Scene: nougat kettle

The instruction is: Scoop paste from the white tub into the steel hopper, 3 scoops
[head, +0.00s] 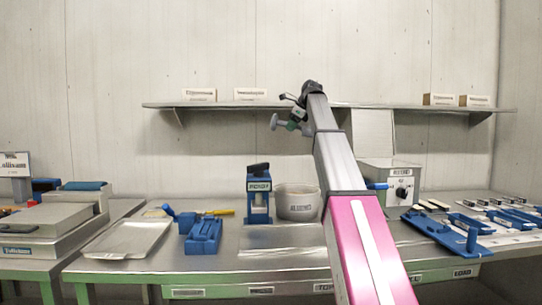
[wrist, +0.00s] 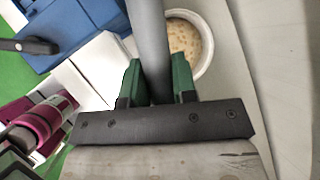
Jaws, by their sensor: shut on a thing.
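The white tub (head: 297,208) stands on the steel bench, right of the blue press. In the wrist view its round rim (wrist: 207,68) encloses beige, speckled paste. My gripper (wrist: 157,85) has green fingers shut on a thick grey handle (wrist: 150,35), which runs up the picture and overlaps the tub's left side. The handle's far end is out of view, so I cannot tell what is on it. In the head view my gripper (head: 293,122) is raised well above the bench, near shelf height. I cannot clearly identify the steel hopper in either view.
A blue press (head: 258,190) stands left of the tub. A grey control box (head: 388,180) with a knob stands to the right. Blue tools (head: 445,232) lie at far right. A flat metal tray (head: 125,240) lies at left. A shelf (head: 230,104) runs along the wall.

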